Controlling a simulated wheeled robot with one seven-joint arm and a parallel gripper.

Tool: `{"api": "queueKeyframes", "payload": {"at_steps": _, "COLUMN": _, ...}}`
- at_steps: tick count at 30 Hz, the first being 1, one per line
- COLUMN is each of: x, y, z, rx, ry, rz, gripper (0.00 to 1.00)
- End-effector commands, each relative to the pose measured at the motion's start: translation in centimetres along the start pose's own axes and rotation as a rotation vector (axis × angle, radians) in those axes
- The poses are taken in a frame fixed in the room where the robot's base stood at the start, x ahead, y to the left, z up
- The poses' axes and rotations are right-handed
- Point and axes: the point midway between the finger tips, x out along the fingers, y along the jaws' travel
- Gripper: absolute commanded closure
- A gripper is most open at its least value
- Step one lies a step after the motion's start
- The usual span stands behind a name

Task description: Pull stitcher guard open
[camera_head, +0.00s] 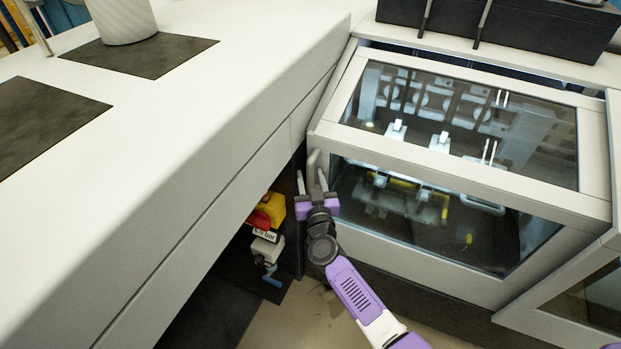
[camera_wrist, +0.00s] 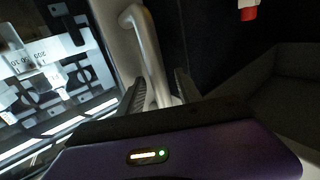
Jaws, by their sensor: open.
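The stitcher guard (camera_head: 470,178) is a light grey frame with dark glass panes, at the right in the head view. It appears closed, and machine parts show through the glass. A pale bar handle (camera_wrist: 148,48) stands at the guard's left edge; it also shows in the head view (camera_head: 313,162). My gripper (camera_head: 311,178) is at this handle with its fingers pointing toward it. In the wrist view the open fingers (camera_wrist: 158,92) stand on either side of the handle's lower part. Whether a finger touches the handle I cannot tell.
A long white counter (camera_head: 200,110) fills the left, close to my gripper. Below its edge is a yellow and red switch box (camera_head: 270,209) with a small valve unit (camera_head: 267,246). Black boxes (camera_head: 510,25) stand behind the guard. Some floor (camera_head: 300,318) is clear at the bottom.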

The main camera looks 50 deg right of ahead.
Motion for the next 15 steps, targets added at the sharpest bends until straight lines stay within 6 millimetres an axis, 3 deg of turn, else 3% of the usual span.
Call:
{"api": "queueKeyframes", "payload": {"at_steps": 1, "x": -0.01, "y": 0.01, "z": 0.0, "rx": 0.0, "ry": 0.0, "rz": 0.0, "gripper": 0.64}}
{"api": "queueKeyframes", "payload": {"at_steps": 6, "x": -0.03, "y": 0.01, "z": 0.0, "rx": 0.0, "ry": 0.0, "rz": 0.0, "gripper": 0.98}}
{"api": "queueKeyframes", "payload": {"at_steps": 15, "x": -0.05, "y": 0.01, "z": 0.02, "rx": 0.0, "ry": 0.0, "rz": 0.0, "gripper": 1.0}}
